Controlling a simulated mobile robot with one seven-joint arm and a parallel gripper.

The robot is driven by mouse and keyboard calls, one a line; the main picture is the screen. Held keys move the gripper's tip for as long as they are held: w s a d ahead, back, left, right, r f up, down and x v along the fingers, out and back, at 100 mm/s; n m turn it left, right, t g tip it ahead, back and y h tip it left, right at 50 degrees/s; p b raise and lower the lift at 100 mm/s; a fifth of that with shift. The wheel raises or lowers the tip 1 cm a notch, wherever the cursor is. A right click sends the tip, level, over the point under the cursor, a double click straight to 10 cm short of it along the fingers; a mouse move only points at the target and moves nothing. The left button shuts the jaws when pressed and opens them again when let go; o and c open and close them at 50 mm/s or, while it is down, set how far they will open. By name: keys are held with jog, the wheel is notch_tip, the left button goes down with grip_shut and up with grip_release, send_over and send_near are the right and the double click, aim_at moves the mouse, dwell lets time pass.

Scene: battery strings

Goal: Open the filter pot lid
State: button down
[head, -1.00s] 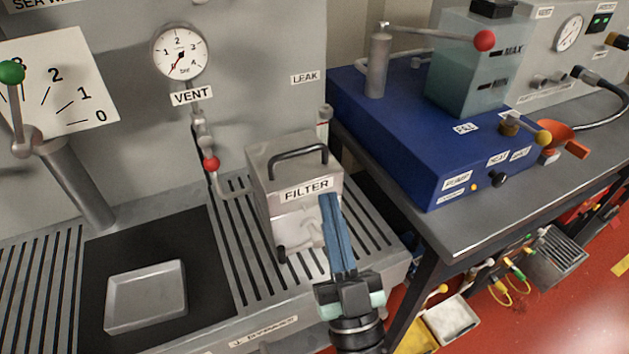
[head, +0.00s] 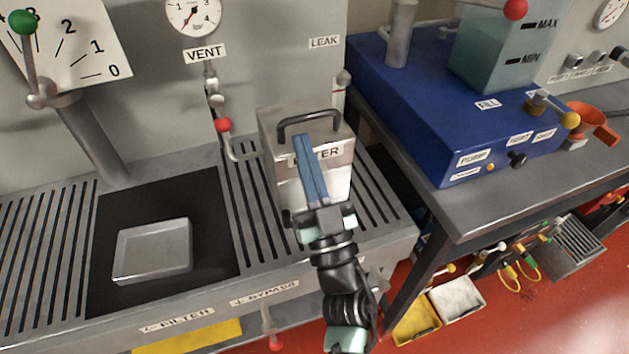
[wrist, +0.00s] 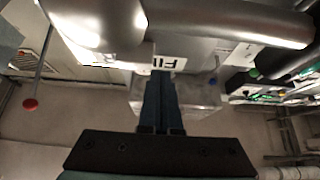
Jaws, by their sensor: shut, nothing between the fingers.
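The filter pot (head: 274,165) is a metal box labelled FILTER on the slatted grate. Its lid carries a dark arched handle (head: 309,119), and the lid looks shut. My gripper (head: 302,142) is shut and empty, its blue fingers pointing up in front of the pot and covering part of the label. The fingertips lie just below the handle in the picture; I cannot tell whether they touch the pot. In the wrist view, the shut fingers (wrist: 160,80) point at the label (wrist: 169,63), and large metal cylindrical shapes cross the top.
A red-knobbed vent valve (head: 223,125) and its pipe stand left of the pot. A metal tray (head: 153,250) lies on the dark mat further left. The blue pump unit (head: 430,120) is on the bench at right. The grate (head: 245,205) beside the pot is clear.

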jog(key=shift+w+a+r, duration=0.2)
jog(key=shift+w+r, duration=0.2)
jog(key=shift+w, duration=0.2)
jog(key=shift+r, duration=0.1)
